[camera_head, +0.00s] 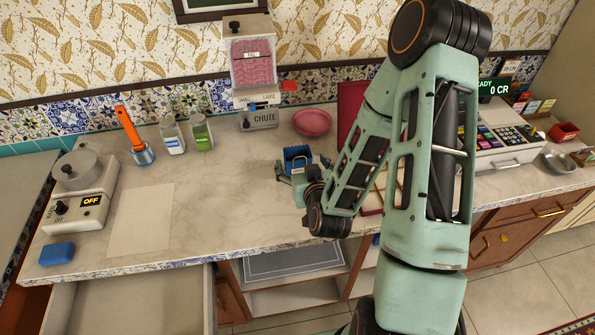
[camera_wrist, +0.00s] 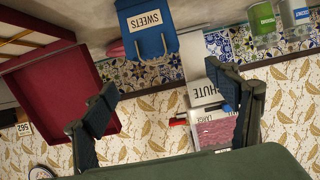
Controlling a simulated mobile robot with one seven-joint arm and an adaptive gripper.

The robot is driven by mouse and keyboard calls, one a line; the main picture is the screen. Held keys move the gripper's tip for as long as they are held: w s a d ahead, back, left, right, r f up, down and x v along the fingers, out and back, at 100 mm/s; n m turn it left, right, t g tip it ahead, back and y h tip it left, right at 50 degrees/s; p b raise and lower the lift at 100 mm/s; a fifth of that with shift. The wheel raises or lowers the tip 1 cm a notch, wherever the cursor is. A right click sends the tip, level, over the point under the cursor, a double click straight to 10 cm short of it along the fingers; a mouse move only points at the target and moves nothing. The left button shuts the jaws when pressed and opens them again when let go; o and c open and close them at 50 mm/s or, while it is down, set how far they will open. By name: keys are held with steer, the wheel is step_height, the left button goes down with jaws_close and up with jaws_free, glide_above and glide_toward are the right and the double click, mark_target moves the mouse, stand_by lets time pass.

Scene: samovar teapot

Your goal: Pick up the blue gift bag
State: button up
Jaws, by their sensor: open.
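My gripper (camera_head: 302,168) is just on the near side of the bag. In the wrist view, the dark fingers of my gripper (camera_wrist: 165,85) are spread wide with nothing between them. The bag lies beyond the fingertips there, apart from them. The gripper and wrist hide the bag's lower part in the head view.
The dispenser with its chute (camera_head: 259,118) stands behind the bag. A pink bowl (camera_head: 312,122) and a red box (camera_wrist: 70,95) are close by. Two jars (camera_head: 173,135) stand left. A cash register (camera_head: 490,145) is at right. The counter's left middle is mostly free.

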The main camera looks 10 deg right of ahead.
mark_target(296, 150)
steer(key=b+x, duration=0.1)
steer(key=b, duration=0.3)
steer(key=shift+w+f, duration=0.25)
steer(key=shift+f, duration=0.05)
steer(key=b, duration=0.3)
steer(key=shift+w+f, duration=0.15)
steer(key=shift+f, duration=0.05)
steer(key=shift+b+x, duration=1.35)
steer(key=shift+b, duration=0.9)
steer(key=x, duration=0.4)
steer(key=shift+d+f+b, duration=0.3)
steer(key=shift+f+b, duration=0.05)
steer(key=shift+w+f, duration=0.15)
steer(key=shift+w, duration=0.25)
